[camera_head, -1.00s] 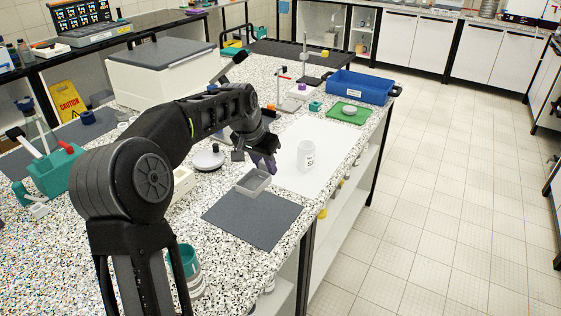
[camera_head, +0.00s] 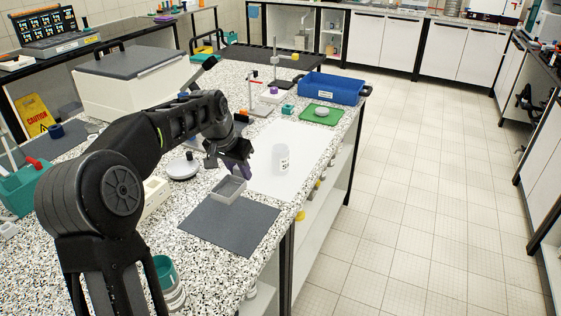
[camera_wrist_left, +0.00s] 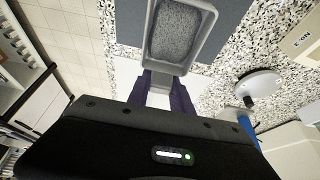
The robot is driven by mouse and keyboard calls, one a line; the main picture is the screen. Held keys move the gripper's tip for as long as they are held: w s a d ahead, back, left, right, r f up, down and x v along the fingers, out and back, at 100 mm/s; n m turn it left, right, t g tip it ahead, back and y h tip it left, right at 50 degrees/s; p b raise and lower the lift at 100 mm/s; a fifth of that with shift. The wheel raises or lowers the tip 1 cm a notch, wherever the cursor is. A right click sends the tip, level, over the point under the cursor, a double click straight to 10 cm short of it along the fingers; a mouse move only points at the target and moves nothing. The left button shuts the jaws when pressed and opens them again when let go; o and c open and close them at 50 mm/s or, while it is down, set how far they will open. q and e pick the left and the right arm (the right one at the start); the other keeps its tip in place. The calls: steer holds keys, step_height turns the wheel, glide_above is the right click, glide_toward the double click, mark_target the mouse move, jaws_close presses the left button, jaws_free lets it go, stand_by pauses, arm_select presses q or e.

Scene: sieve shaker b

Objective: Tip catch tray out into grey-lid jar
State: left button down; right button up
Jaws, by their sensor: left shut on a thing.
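The catch tray (camera_head: 229,190), a small grey rectangular tray, is held by my left gripper (camera_head: 238,171) over the near edge of the white sheet and the dark mat. In the left wrist view the purple fingers (camera_wrist_left: 164,80) are shut on the end wall of the tray (camera_wrist_left: 172,67), and grey granular material lies inside it. The tray looks about level. The jar (camera_head: 280,158), pale with a label, stands upright and apparently uncovered on the white sheet, right of the gripper and apart from it. A grey round lid (camera_head: 322,111) lies on a green mat. My right gripper is not in view.
A dark mat (camera_head: 230,225) lies in front of the tray. A blue bin (camera_head: 332,88) stands behind the jar at the bench edge. A round white-and-grey balance-like device (camera_head: 182,168) is left of the gripper. The white sheet (camera_head: 262,182) around the jar is clear.

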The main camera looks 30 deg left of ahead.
arm_select(q)
steer(key=shift+d, duration=0.1)
steer(key=s+d+f, duration=0.2)
steer(key=d, duration=0.9)
steer(key=s+d+f, duration=0.3)
steer(key=d, duration=0.9)
steer(key=shift+f, duration=0.25)
